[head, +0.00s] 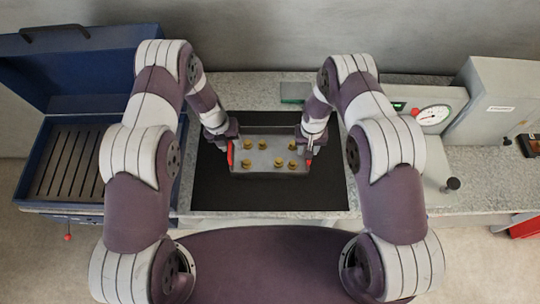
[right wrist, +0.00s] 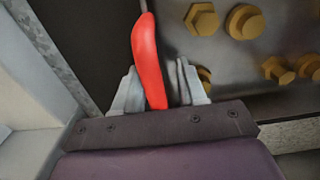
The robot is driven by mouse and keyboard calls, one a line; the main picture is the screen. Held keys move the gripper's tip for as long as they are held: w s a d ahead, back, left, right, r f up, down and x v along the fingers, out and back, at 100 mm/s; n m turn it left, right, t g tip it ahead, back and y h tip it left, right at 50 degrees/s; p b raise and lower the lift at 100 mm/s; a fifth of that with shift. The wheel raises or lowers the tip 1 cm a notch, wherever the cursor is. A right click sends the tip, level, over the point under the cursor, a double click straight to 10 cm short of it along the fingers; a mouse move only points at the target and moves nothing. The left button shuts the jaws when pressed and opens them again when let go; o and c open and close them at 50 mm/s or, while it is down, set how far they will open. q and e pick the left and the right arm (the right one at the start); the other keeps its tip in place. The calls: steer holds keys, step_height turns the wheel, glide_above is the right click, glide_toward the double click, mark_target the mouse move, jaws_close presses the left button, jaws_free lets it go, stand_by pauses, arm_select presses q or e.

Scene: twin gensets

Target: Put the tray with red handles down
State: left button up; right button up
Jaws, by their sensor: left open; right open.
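The grey metal tray (head: 268,170) with red handles rests on or just over a black mat (head: 325,193) on the counter; the head view does not settle which. Several brass hex fittings (head: 280,162) stand in it. My left gripper (head: 231,153) is open at the left red handle (head: 230,155). My right gripper (head: 309,154) is open at the right red handle (head: 309,161). In the right wrist view the red handle (right wrist: 148,60) stands between the parted fingers of my right gripper (right wrist: 155,92), and part of the tray with brass fittings (right wrist: 243,22) shows beside it.
A blue open-lidded box with a slotted bed (head: 72,160) stands at the left. A dial gauge device (head: 433,115) and a grey box (head: 500,100) stand at the right. The black mat has bare room around the tray. A dark knob (head: 453,184) rises at the right.

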steer(key=shift+w+r, duration=0.1)
steer(key=shift+r, duration=0.2)
step_height(320, 180, up, 11)
steer(key=shift+f, duration=0.1)
steer(key=shift+r, duration=0.3)
arm_select(q)
step_height(320, 180, up, 8)
steer(key=a, duration=0.1)
steer(key=shift+a+f, duration=0.15)
steer(key=shift+a, duration=0.1)
